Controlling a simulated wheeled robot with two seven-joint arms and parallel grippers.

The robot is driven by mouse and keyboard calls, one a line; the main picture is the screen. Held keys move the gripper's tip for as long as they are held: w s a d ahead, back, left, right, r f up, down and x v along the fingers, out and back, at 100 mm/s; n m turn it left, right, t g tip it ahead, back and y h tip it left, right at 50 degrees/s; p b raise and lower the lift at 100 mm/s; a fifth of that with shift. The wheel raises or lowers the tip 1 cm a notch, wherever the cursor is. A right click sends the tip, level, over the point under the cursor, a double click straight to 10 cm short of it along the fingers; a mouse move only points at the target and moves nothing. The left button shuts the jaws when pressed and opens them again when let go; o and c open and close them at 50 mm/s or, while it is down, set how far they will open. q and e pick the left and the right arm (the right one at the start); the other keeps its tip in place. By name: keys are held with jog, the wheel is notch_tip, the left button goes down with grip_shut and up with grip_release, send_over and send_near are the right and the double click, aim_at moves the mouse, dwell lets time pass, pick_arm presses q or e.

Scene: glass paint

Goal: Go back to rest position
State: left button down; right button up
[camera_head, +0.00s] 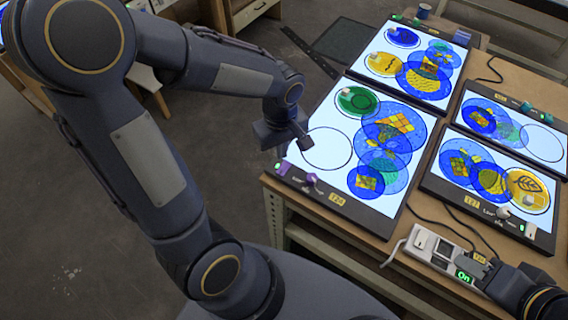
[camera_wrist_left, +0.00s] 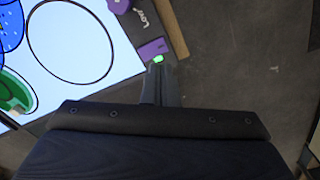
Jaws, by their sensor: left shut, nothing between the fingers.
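My left gripper (camera_head: 303,140) is shut and empty. In the head view it hangs over the left edge of the nearest light panel (camera_head: 331,186), beside an empty black circle outline. In the left wrist view my left gripper's closed fingers (camera_wrist_left: 160,72) point at the purple switch (camera_wrist_left: 153,48) with a green light; I cannot tell if they touch. The purple switch also shows in the head view (camera_head: 283,168). My right gripper (camera_head: 490,275) is at the bottom right, by a white power strip (camera_head: 438,250); its fingers are too unclear to tell open from shut.
More lit panels with blue, green and yellow discs stand on the wooden table (camera_head: 395,253), including a far panel (camera_head: 375,45) and a right panel (camera_head: 450,190). The floor left of the table is open.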

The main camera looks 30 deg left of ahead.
dwell(0.3)
pick_arm(q)
jog(key=s+d+r+m+t+h, duration=0.1)
jog(key=s+r+m+t+h, duration=0.2)
jog(key=s+r+m, duration=0.6)
jog(key=shift+s+r+t+h, duration=0.4)
jog(key=shift+s+r+t, duration=0.05)
jog(key=shift+s+t, duration=0.9)
dwell(0.7)
